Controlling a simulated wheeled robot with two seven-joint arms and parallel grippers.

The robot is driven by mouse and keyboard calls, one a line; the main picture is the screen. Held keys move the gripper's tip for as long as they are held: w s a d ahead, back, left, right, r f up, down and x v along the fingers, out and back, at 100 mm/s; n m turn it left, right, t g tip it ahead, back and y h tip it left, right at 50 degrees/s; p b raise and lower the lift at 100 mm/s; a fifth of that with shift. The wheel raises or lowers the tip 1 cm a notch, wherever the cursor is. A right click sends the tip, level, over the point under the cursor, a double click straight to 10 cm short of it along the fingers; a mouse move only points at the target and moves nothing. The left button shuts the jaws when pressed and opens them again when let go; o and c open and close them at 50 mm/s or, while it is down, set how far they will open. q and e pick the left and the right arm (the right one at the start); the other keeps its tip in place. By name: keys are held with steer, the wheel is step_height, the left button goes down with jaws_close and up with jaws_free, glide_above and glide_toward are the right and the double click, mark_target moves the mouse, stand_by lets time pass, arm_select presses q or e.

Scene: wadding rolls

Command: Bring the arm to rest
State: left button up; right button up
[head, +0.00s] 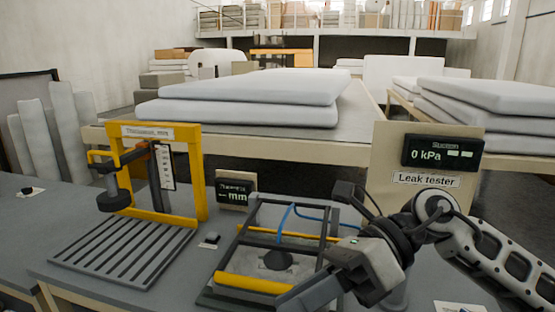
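My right arm comes in from the right edge and bends down over the front right of the grey table. My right gripper (312,292) is at its end, low in the head view, beside the front right of the leak tester's frame (330,232). A dark finger-like part points down and left; the fingertips are not clear, so I cannot tell whether it is open or shut. I see nothing held in it. My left arm and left gripper are not in view.
A yellow thickness gauge (203,180) stands left on a slatted grey base (125,252). The leak tester's panel (385,160) reads 0 kPa behind my arm. A small thickness display (236,191) stands between them. White pads (250,100) lie stacked on a table behind.

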steer(key=w+d+f+m+t, duration=0.2)
steer(key=w+f+m+t, duration=0.25)
steer(key=m+t, duration=0.95)
steer(key=w+d+f+m+t, duration=0.25)
steer(key=f+m+t, duration=0.45)
steer(key=m, duration=1.4)
steer(key=s+d+f+m+g+h, duration=0.2)
steer(key=s+f+m+h, duration=0.1)
steer(key=f, duration=0.5)
steer(key=s+d+f+m+g+h, duration=0.2)
steer(key=s+d+f+m+h, duration=0.1)
steer(key=s+f+m, duration=0.2)
steer(key=s+d+f+m+g+h, duration=0.2)
steer(key=s+d+f+m+h, duration=0.1)
steer(key=f, duration=0.7)
steer(key=shift+s+f+m+h, duration=0.3)
steer(key=shift+s+m+h, duration=0.3)
steer(key=shift+s+m, duration=0.45)
